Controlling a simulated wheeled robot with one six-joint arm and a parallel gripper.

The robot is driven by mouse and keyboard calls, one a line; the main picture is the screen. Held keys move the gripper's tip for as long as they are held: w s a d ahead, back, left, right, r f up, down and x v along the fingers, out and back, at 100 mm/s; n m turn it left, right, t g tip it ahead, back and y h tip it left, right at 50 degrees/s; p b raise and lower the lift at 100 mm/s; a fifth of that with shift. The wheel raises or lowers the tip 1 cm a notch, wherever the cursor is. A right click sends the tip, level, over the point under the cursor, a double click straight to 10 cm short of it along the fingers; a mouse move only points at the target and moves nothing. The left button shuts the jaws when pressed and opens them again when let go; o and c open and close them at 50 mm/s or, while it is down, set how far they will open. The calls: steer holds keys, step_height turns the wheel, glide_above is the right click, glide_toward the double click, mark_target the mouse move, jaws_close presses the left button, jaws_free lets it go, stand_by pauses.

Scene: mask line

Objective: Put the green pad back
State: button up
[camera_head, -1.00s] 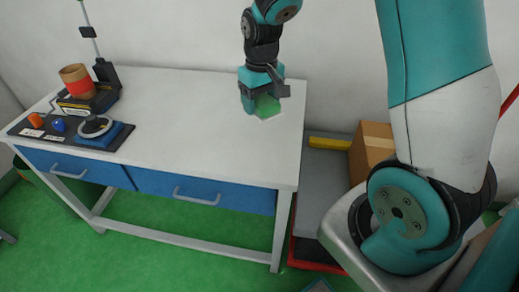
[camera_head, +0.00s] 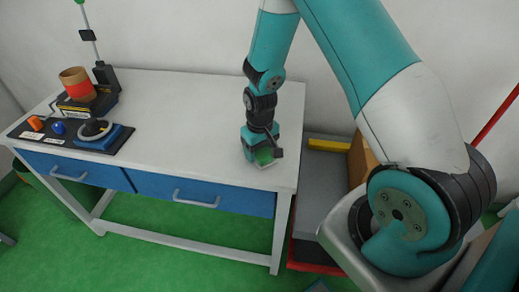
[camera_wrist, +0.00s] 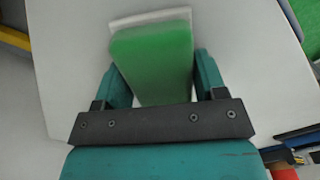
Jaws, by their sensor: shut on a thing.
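The green pad (camera_wrist: 153,60) is between the two fingers of my gripper (camera_wrist: 160,85) in the wrist view, with a pale strip along its far edge. My gripper is shut on it. In the head view my gripper (camera_head: 263,156) is low over the right part of the white table (camera_head: 190,110), near its front right corner. Only a small part of the green pad (camera_head: 264,157) shows there, below the fingers. I cannot tell whether the pad touches the table.
The table's middle is clear. A cardboard box (camera_head: 361,163) is right of the table.

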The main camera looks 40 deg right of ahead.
steer(key=o, duration=1)
steer(key=shift+f, duration=0.1)
steer(key=shift+o, duration=0.2)
step_height(320, 180, up, 12)
steer(key=s+a+r+n+y, duration=0.2)
steer(key=s+a+r+n, duration=0.1)
steer(key=s+a+r, duration=0.6)
steer(key=s+a+r+n+y, duration=0.1)
steer(key=s+a+r+n, duration=0.1)
steer(key=s, duration=0.4)
steer(key=s+a+r+n+y, duration=0.1)
steer(key=s+a+r+n, duration=0.1)
steer(key=s+a+r, duration=0.3)
steer(key=shift+s+a+b, duration=0.4)
steer(key=shift+s+a, duration=0.25)
steer(key=shift+s, duration=0.1)
